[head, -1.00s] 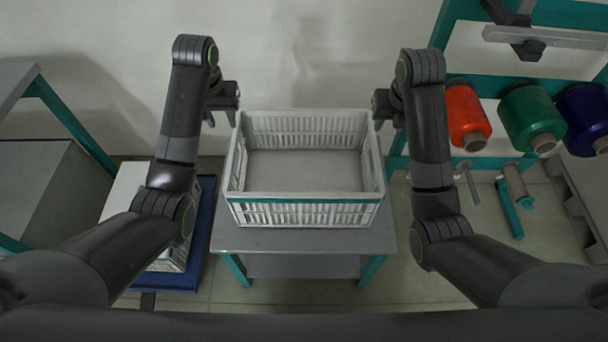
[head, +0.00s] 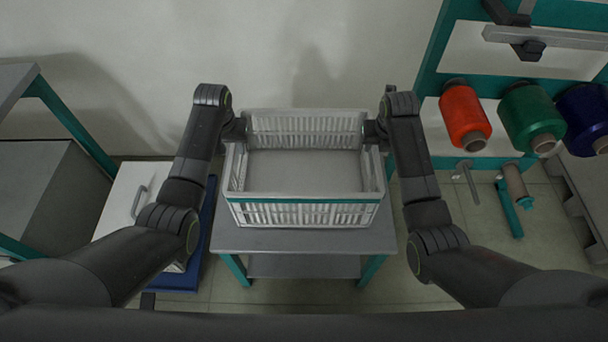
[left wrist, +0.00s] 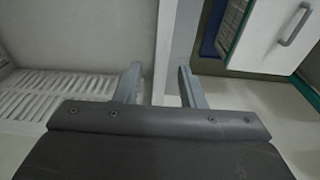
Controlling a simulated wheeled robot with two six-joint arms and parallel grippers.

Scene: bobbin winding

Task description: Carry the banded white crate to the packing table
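The white crate (head: 305,213) has slatted walls and a teal band along its near side. It stands upright on a grey table with teal legs (head: 305,240) and looks empty. My left gripper (head: 237,130) is at the crate's left rim. In the left wrist view, its two fingers (left wrist: 160,87) are apart, one on each side of the crate's wall (left wrist: 165,45), with gaps visible. My right gripper (head: 374,132) is at the right rim. Its fingertips are mostly hidden, so I cannot tell whether they are closed. No packing table is clearly identifiable.
A white cabinet with a handle (head: 125,195) on a blue base (head: 196,270) stands to the left. A grey bench with a teal frame (head: 45,190) is further left. Red (head: 464,115), green (head: 531,118) and blue (head: 588,115) spools hang on a teal rack at right.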

